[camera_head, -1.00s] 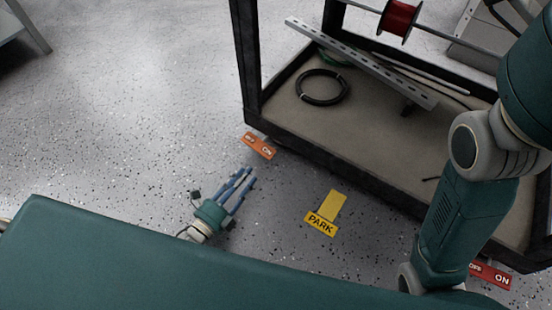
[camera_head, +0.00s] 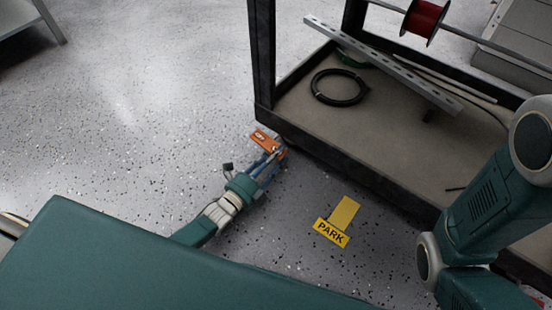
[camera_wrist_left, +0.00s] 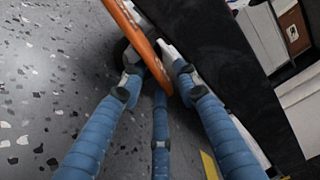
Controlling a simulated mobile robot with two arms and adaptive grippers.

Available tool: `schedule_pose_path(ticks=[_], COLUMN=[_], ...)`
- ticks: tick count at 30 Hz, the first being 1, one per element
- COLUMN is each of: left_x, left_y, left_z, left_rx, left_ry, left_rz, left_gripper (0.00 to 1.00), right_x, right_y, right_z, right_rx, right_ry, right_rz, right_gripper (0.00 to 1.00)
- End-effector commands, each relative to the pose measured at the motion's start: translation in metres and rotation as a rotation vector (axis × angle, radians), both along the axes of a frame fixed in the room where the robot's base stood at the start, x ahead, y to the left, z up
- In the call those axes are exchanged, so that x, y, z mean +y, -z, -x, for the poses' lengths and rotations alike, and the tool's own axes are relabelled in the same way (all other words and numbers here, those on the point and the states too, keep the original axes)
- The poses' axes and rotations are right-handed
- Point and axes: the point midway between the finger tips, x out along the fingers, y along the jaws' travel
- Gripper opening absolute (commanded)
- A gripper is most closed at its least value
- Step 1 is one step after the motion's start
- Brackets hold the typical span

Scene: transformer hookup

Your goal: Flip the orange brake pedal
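The orange brake pedal (camera_head: 264,138) sits low at the near left corner of the cart. Its right part is partly covered by my left gripper's fingers. My left gripper (camera_head: 272,160) reaches up to the pedal from below left. In the left wrist view the pedal (camera_wrist_left: 143,45) is a tilted orange plate seen nearly edge-on. Its lower end lies between the spread blue fingertips (camera_wrist_left: 158,82), which look apart. Whether any finger touches it is unclear. My right arm shows at the right of the head view, but its gripper is out of frame.
The black-framed cart (camera_head: 345,165) carries a coiled black cable (camera_head: 340,87), a perforated metal rail (camera_head: 385,65) and a red spool (camera_head: 424,20). The floor to the left is clear.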

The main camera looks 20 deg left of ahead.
Motion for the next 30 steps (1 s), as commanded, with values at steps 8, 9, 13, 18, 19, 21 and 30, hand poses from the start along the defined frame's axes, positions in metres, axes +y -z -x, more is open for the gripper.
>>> schedule_pose_path(ticks=[8,9,13,18,19,21,30], left_x=[-0.002,-0.002,-0.001,-0.001,-0.001,-0.001,0.0], left_y=[0.0,0.0,0.0,0.0,-0.001,-0.003,-0.019], left_z=[-0.003,-0.003,-0.003,-0.003,-0.003,-0.003,-0.003], left_rx=[0.0,0.0,0.0,0.0,0.001,0.007,0.116], left_ry=[0.0,0.0,0.0,0.0,0.0,0.0,0.0], left_rz=[0.0,0.0,0.0,0.0,0.002,0.02,0.318], left_gripper=[0.31,0.31,0.07,0.0,0.0,0.0,0.0], right_x=[0.0,0.0,0.0,0.0,0.0,0.0,0.0], right_y=[0.001,0.001,0.001,0.001,0.001,-0.002,-0.025], right_z=[0.0,0.0,0.0,0.0,0.0,0.0,0.0], right_rx=[0.0,-0.001,-0.001,-0.001,-0.001,-0.001,0.0], right_ry=[0.0,0.0,0.0,0.0,0.0,0.0,0.0], right_rz=[0.001,0.001,0.001,0.001,0.001,0.001,0.001], right_gripper=[0.4,0.4,0.4,0.4,0.4,0.4,0.4])
